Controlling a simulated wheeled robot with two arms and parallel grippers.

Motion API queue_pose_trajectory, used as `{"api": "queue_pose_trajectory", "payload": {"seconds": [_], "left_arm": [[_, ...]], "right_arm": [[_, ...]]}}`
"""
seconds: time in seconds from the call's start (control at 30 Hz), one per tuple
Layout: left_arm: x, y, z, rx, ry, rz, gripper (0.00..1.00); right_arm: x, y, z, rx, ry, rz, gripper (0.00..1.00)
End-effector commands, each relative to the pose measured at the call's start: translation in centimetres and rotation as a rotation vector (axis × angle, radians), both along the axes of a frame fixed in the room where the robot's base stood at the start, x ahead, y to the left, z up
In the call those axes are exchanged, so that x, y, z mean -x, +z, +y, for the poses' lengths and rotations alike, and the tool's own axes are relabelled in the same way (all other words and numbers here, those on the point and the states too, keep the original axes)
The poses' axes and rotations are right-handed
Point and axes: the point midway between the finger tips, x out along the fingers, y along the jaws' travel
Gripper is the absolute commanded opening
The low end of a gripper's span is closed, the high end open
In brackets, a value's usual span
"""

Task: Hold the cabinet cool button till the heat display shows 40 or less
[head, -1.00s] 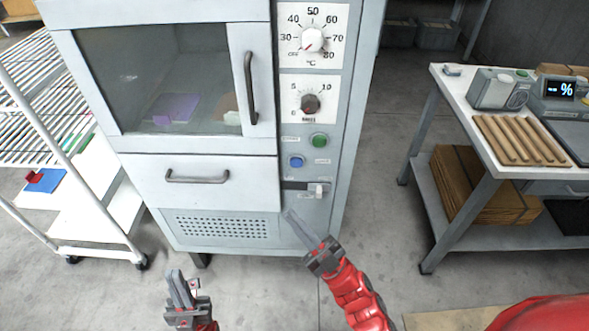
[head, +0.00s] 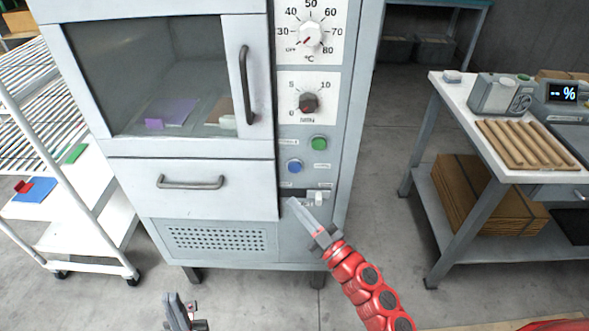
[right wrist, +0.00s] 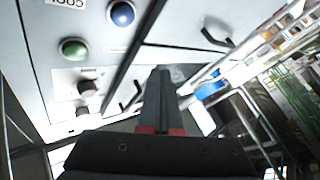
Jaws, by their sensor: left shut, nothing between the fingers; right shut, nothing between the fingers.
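The grey cabinet (head: 190,180) stands in front of me. Its panel has a blue button (head: 294,166) below and left of a green button (head: 319,143); their labels are too small to read. Both buttons also show in the right wrist view, the blue one (right wrist: 122,13) at the top and the green one (right wrist: 73,49) at left. My right gripper (head: 293,203) is shut and empty, its tip below the blue button and apart from it in the picture. My left gripper (head: 172,298) is shut and empty, low in front of the cabinet. No heat number display is visible.
A white wire rack cart (head: 110,240) stands at left. A workbench (head: 455,100) with a "-- %" display (head: 563,92) stands at right.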

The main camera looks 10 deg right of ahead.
Motion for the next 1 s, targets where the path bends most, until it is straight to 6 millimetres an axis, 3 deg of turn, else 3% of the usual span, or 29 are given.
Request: {"api": "queue_pose_trajectory", "payload": {"seconds": [0.27, 0.7, 1.0], "left_arm": [[0.0, -0.6, 0.0, 0.0, 0.0, 0.0, 0.0], [0.0, -1.6, 0.0, 0.0, 0.0, 0.0, 0.0], [0.0, -1.6, 0.0, 0.0, 0.0, 0.0, 0.0]], "right_arm": [[-2.0, -0.1, -0.3, 0.0, -0.001, -0.002, 0.0], [-7.8, 0.0, -1.3, 0.0, 0.001, 0.0, 0.0], [-8.5, 0.1, -1.4, -0.001, 0.002, -0.001, 0.0]]}}
